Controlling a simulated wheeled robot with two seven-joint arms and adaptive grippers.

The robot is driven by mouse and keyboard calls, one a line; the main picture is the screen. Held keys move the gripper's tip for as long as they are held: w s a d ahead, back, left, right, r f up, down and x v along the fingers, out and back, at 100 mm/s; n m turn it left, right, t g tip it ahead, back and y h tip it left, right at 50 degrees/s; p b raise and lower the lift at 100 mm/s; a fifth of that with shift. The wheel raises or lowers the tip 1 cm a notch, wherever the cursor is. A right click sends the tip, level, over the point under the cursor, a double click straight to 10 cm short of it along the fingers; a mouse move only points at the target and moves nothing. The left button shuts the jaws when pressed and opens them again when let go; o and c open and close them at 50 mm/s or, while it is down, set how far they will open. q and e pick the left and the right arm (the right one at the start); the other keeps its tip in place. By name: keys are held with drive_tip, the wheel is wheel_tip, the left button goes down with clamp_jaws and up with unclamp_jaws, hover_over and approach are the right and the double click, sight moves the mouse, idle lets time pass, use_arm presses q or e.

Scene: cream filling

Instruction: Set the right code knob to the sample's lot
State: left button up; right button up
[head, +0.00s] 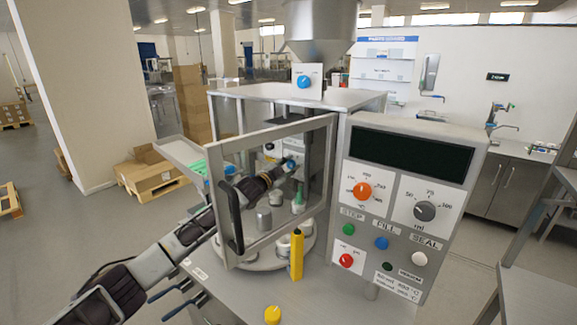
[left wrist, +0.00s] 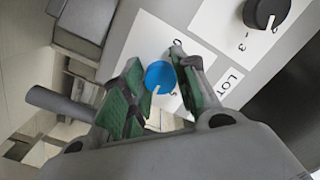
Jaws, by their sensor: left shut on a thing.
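The blue code knob (left wrist: 160,77), with a white pointer line, sits on a white dial card in the left wrist view. My left gripper (left wrist: 157,80) is shut on it, with a green-padded finger on either side. A black code knob (left wrist: 266,12) is on a neighbouring card near a "3", and a "LOT" label (left wrist: 231,81) is between them. In the head view my left arm reaches in behind the framed guard, and the gripper (head: 286,166) is at the blue knob (head: 291,164) on the inner panel. The dial digits are partly hidden by the fingers. My right gripper is not visible.
The open guard frame (head: 275,190) with its black handle (head: 236,217) stands close around my left arm. A turntable (head: 262,262) with cups is below. A yellow pen-like object (head: 296,254) stands in front. The control panel (head: 408,200) is at the right.

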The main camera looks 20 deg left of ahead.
use_arm(q)
drive_tip(key=shift+f, duration=0.3)
drive_tip(key=o, duration=0.8)
drive_tip(key=shift+c, duration=0.2)
drive_tip(key=shift+o, duration=1.2)
drive_tip(key=shift+r, duration=0.15)
drive_tip(key=shift+v, duration=6)
